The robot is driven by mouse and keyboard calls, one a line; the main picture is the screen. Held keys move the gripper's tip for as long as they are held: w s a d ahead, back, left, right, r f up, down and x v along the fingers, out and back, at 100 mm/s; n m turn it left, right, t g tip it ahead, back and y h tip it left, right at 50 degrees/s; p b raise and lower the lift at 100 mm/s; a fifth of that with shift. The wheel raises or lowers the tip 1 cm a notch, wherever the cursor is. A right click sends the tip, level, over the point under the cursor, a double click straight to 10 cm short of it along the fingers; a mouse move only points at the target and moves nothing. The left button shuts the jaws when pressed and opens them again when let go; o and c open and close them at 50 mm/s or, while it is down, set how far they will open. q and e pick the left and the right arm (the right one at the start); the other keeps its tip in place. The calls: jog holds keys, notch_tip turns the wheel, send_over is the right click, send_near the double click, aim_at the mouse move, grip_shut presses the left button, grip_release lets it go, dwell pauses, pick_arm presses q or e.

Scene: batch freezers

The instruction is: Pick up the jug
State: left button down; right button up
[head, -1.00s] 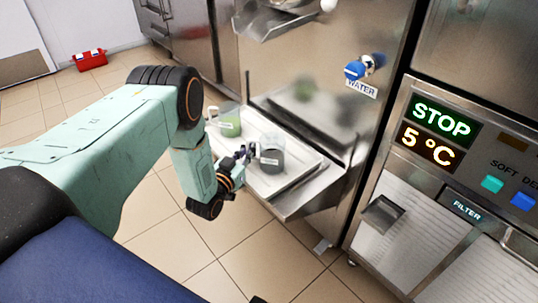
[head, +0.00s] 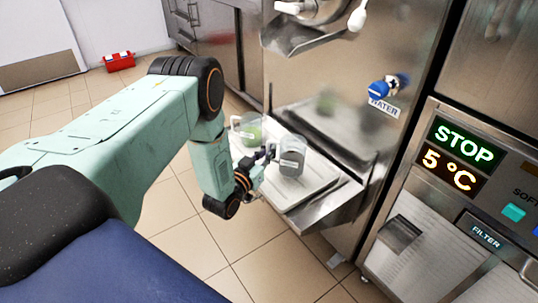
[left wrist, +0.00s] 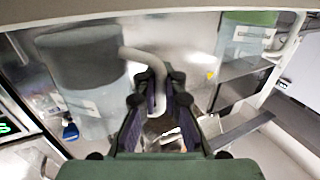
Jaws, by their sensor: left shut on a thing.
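A clear jug with dark grey contents and a pale label (head: 291,157) is at the white tray (head: 312,186) on the freezer's front shelf. My left gripper (head: 269,154) is shut on its handle from the left. In the left wrist view the grey jug (left wrist: 85,65) fills the upper left, and its curved handle passes between the fingers (left wrist: 160,105). The jug looks upright and slightly raised; a gap beneath it is hard to see. A second jug with green contents (head: 250,132) stands behind it on the left, also seen in the left wrist view (left wrist: 245,45). My right gripper is out of view.
A steel freezer front (head: 330,75) rises close behind the jugs, with a spout chute (head: 295,38) above and a blue water tap (head: 380,90) to the right. A control panel (head: 460,155) stands at right. Tiled floor (head: 185,245) lies open in front.

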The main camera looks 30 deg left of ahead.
pick_arm(q)
jog(key=shift+r+p, duration=1.15)
jog(key=shift+r, duration=1.9)
